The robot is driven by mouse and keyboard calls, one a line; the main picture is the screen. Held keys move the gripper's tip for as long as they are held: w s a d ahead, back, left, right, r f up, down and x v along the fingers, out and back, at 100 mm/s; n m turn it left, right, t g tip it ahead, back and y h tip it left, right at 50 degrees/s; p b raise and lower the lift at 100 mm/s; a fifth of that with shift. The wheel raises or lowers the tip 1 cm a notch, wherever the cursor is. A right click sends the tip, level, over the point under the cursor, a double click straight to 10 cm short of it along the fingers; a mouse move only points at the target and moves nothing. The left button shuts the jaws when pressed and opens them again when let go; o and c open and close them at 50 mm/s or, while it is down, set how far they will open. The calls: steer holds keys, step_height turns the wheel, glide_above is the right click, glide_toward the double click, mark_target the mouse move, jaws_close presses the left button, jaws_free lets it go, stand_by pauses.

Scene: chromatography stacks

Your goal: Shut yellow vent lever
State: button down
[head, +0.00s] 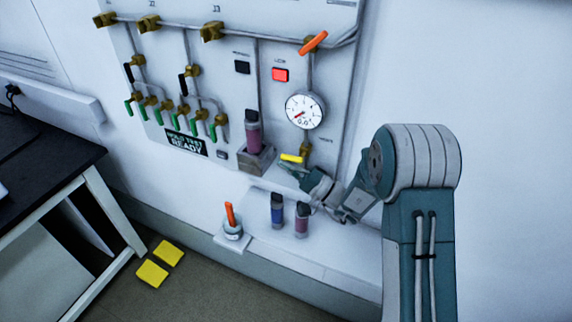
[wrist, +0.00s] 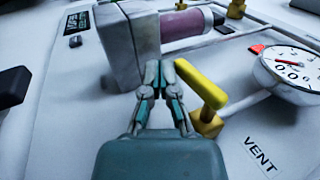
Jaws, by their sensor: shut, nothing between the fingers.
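The yellow vent lever (head: 291,158) sits on a brass valve (head: 305,152) under the round gauge on the wall panel. In the head view it points left, across the vertical pipe. In the wrist view the lever (wrist: 203,86) stands just right of my gripper's fingers, with its brass valve (wrist: 208,122) below and a VENT label (wrist: 260,153) to the right. My gripper (head: 288,168) is shut and empty, just below the lever in the head view. In the wrist view my gripper (wrist: 161,76) has its fingertips close beside the lever's free end; I cannot tell whether they touch.
The gauge (head: 305,110) is above the lever, and a purple column (head: 252,133) stands in a grey block (head: 256,161) to the left. An orange lever (head: 313,42) is higher up.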

steer(key=shift+d, duration=0.1)
steer(key=v, duration=1.2)
steer(key=shift+f, duration=0.1)
